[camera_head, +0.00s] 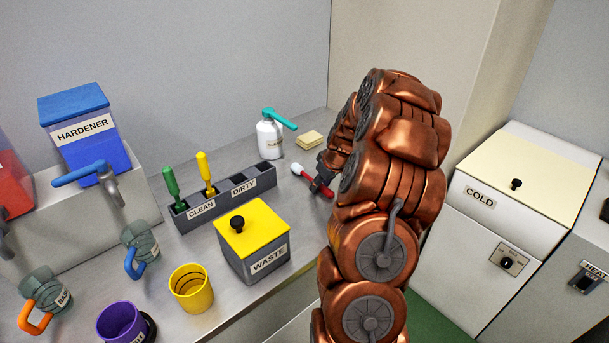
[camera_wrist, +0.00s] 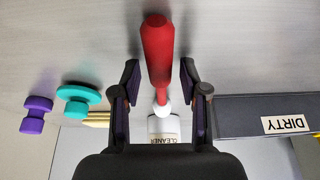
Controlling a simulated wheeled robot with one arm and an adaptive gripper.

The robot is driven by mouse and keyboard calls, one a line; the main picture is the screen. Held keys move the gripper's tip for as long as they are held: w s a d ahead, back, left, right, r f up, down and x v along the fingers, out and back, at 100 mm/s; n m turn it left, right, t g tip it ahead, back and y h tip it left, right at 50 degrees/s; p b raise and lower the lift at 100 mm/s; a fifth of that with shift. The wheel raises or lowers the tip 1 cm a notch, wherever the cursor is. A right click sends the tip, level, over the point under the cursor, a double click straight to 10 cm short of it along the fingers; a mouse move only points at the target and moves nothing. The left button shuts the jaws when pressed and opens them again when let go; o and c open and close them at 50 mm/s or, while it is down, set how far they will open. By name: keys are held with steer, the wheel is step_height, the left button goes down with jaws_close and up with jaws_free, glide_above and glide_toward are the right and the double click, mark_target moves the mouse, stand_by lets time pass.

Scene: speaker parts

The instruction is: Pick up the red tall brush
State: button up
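The red brush (camera_head: 326,190) lies on the metal counter to the right of the grey rack, its white tip toward the back left. In the wrist view, its red handle (camera_wrist: 157,50) runs between my fingers, with the white end further in, near the cleaner bottle. My gripper (camera_wrist: 160,78) is open, with one finger on each side of the brush and a visible gap on both sides. In the head view, my gripper (camera_head: 320,182) is at the brush, and my arm hides part of it.
The rack (camera_head: 225,188) marked CLEAN and DIRTY holds a green and a yellow brush on its CLEAN side. Teal (camera_wrist: 78,95) and purple (camera_wrist: 35,115) pieces are left in the wrist view. The waste box (camera_head: 252,255) is in front.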

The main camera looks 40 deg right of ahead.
jaws_close()
stand_by(0.4)
